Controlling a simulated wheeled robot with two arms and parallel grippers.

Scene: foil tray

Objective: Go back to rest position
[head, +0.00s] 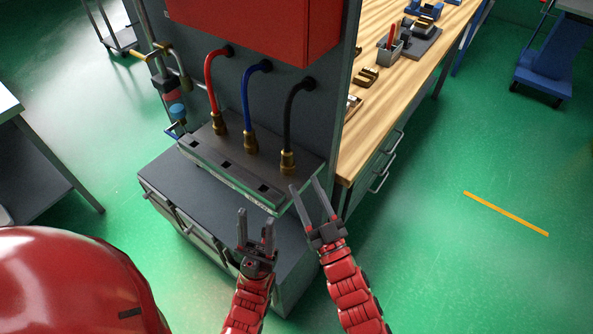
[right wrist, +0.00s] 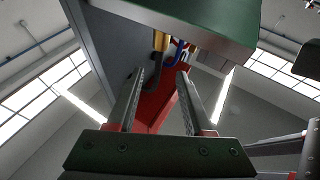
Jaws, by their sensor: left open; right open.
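My left gripper (head: 255,232) is open and empty in the head view, in front of the dark cabinet. My right gripper (head: 309,199) is open just right of it, its fingers pointing up beside the near right corner of the grey block (head: 240,178). In the right wrist view the right gripper (right wrist: 160,95) has nothing between its spread fingers. Red (head: 209,85), blue (head: 246,92) and black (head: 287,108) hoses with brass fittings run from the panel down to the block. I cannot tell whether the right fingers touch the block.
The dark cabinet (head: 185,190) stands below the block, under a red box (head: 255,25). A wooden workbench (head: 385,90) with tools lies to the right. A grey table (head: 40,150) is at left. Green floor (head: 450,260) is free at the right.

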